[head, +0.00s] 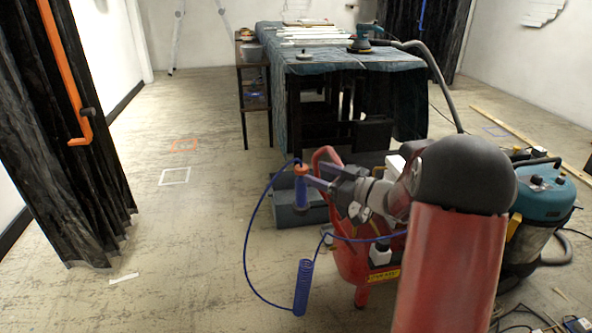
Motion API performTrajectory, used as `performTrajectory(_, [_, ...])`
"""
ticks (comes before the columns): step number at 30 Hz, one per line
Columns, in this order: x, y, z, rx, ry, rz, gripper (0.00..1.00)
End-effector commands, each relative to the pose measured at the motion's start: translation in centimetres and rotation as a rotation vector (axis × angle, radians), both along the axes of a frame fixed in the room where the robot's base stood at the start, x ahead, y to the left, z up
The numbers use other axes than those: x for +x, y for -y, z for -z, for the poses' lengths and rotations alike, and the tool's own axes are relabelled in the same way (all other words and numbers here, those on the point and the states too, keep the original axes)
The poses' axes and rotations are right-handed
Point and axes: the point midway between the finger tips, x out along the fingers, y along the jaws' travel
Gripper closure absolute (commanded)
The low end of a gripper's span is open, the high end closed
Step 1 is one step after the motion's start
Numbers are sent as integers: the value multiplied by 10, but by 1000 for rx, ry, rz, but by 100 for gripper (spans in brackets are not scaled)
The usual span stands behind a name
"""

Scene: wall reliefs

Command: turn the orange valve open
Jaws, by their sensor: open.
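A long orange bar (65,75) runs down the dark curtain-like panel at the left and bends at its lower end. A dark knob (88,112) sits beside its lower part. A small orange piece (300,169) tops a blue upright part near the centre. I cannot tell for certain which orange part is the valve. My gripper (333,196) is at the grey wrist of my arm, close to the small orange piece and well right of the orange bar. It looks open and empty. Its fingertips are small and blend with the clutter behind, so contact cannot be told.
A blue coiled hose (304,287) hangs near my gripper, by a red machine (354,260). A teal and silver vacuum (541,207) stands at the right. A cloth-covered table (345,75) stands behind. The floor at left centre is mostly clear, with small taped squares (174,177).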

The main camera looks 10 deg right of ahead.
Motion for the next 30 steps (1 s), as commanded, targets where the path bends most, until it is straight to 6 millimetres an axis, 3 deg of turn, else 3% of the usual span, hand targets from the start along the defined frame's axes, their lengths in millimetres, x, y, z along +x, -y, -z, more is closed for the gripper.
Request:
performTrajectory(5, [0,-5,6,29,-4,-50,45])
performTrajectory(18, [44,-50,5,29,-2,-48,45])
performTrajectory(30, [52,-57,5,28,-1,-46,45])
